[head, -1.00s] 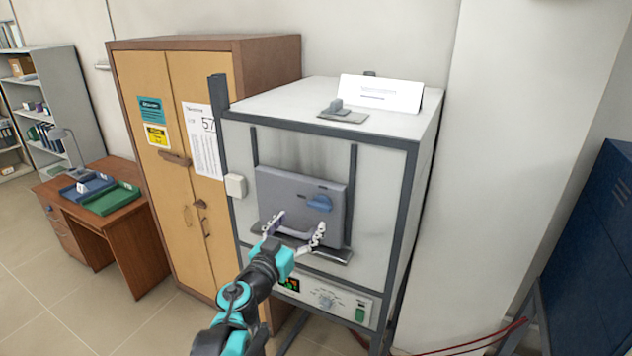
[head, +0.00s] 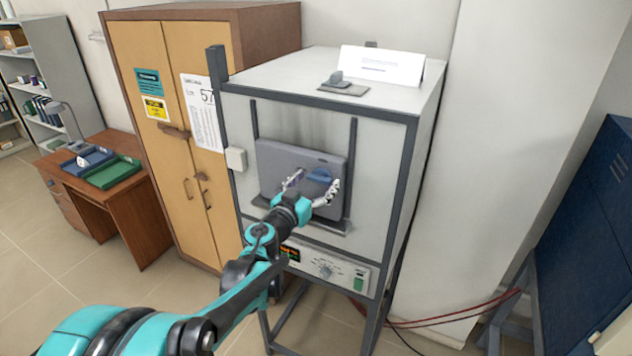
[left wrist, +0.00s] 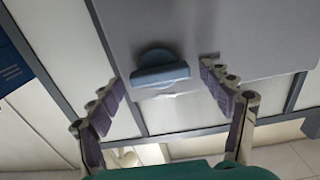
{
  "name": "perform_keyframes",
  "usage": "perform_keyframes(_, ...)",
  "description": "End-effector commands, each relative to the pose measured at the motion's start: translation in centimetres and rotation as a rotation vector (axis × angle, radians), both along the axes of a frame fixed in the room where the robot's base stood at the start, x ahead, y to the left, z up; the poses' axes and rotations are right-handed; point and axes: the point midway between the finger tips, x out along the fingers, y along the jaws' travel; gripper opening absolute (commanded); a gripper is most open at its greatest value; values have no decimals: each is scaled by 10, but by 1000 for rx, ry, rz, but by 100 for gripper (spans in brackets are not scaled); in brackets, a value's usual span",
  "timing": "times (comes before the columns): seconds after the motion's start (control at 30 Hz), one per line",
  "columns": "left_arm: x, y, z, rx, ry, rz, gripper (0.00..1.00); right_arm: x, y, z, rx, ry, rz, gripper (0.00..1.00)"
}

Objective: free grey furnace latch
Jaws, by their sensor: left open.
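The grey furnace door (head: 280,160) is closed on the front of the pale furnace (head: 385,160). The latch also shows in the left wrist view (left wrist: 160,74), as a rounded piece with a straight bar. My left gripper (head: 316,182) is open and empty in front of the door. Its fingertips (left wrist: 163,76) lie on either side of the latch in the wrist view, with gaps on both sides. I cannot tell how far they stand from the door. My arm and gripper hide the door's lower handle.
A ledge (head: 335,226) sticks out below the door, above the control panel (head: 325,268). A small block on a plate (head: 340,87) and a white sign (head: 381,67) are on the furnace top. A wooden cabinet (head: 165,110) stands close on the left. Red cables (head: 460,312) run at the lower right.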

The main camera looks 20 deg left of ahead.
Motion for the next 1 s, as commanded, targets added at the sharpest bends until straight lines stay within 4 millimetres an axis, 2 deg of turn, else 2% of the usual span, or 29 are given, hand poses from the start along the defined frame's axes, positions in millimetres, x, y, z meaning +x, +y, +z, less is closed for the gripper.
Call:
perform_keyframes(0.03,0,0,0,0,0,0,77,0,0,0,0,0,0,40)
perform_keyframes(0.2,0,0,0,0,0,0,32,0,0,0,0,0,0,40)
perform_keyframes(0.23,0,0,0,0,0,0,30,0,0,0,0,0,0,40)
perform_keyframes(0.67,0,0,0,67,-2,0,30,0,0,-3,0,0,0,40)
perform_keyframes(1.0,0,-1,-1,325,-11,0,30,0,0,-13,0,0,0,40)
